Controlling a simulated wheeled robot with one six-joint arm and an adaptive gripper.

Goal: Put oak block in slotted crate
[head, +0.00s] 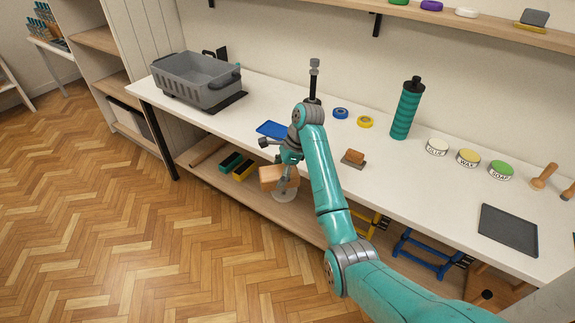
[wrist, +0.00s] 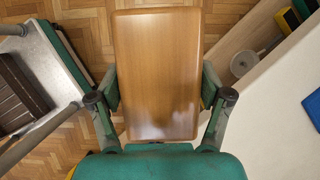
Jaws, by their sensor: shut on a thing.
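The oak block (wrist: 157,70) is a brown wooden block with rounded edges. My gripper (wrist: 158,92) is shut on it, with one finger on each side in the wrist view. In the head view the block (head: 278,178) hangs in front of the white bench's front edge, above the floor and lower shelf, and my gripper (head: 287,160) is partly hidden by my own arm. The slotted crate (head: 197,82) is a grey open bin with slotted walls and dark handles. It stands at the far left end of the bench top, apart from the block.
A blue tray (head: 272,129) lies on the white bench (head: 262,103) between crate and arm. Behind my arm stands a dark upright clamp-like tool (head: 314,80). Blue and yellow tape rolls, a teal bottle (head: 405,108) and labelled tins stand to the right. A shelf hangs above.

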